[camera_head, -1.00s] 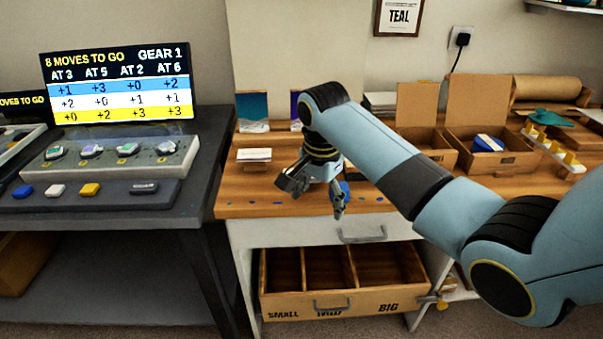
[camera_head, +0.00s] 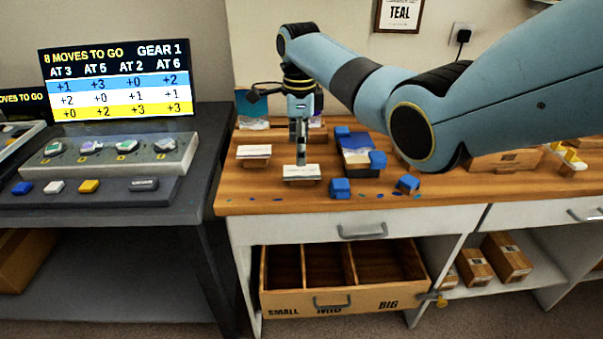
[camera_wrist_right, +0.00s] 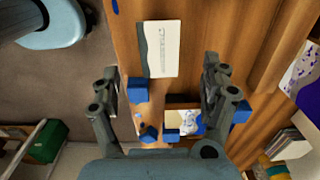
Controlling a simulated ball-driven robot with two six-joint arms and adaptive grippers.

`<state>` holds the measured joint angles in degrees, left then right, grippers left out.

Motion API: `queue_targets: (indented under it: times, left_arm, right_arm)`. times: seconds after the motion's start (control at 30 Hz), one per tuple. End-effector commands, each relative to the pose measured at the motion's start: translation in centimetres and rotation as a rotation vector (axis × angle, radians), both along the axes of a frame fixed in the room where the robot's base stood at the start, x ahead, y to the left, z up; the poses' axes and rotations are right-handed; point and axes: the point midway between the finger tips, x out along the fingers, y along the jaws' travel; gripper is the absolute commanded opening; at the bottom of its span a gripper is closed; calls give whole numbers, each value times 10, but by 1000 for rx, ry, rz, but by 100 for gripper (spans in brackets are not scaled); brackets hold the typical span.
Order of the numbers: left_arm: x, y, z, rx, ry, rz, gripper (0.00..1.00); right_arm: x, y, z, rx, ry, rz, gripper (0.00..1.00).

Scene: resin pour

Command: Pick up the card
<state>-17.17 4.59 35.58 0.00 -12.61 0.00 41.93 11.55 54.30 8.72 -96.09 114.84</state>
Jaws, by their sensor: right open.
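A white card (camera_head: 300,170) with small print lies on a low wooden stand near the front of the wooden bench. A second white card (camera_head: 254,151) lies on a similar stand to its left and a little farther back. My right gripper (camera_head: 301,158) points down at the nearer card, its fingers seen edge-on. In the right wrist view, the nearer card (camera_wrist_right: 162,48) lies ahead, within the width of the open fingers (camera_wrist_right: 160,72). The fingers are apart on either side and hold nothing. The exact height gap to the card cannot be told. My left gripper is not in view.
Several blue blocks (camera_head: 340,188) stand around a dark tray (camera_head: 362,171) just right of the nearer card. An open drawer (camera_head: 350,301) with three compartments is below the bench front. A grey console (camera_head: 110,157) and screen (camera_head: 120,82) are at left.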

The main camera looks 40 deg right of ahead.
Motion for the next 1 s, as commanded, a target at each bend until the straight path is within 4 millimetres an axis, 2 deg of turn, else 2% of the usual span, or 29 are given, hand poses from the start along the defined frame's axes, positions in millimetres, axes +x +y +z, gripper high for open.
queue_targets:
  times: [0.2,0.33,1.0]
  left_arm:
    - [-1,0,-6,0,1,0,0]
    - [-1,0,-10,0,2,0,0]
    - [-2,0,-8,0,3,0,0]
  right_arm:
    - [1,5,-33,1,4,1,80]
    - [1,4,-48,0,1,1,80]
    - [2,4,-54,0,0,2,80]
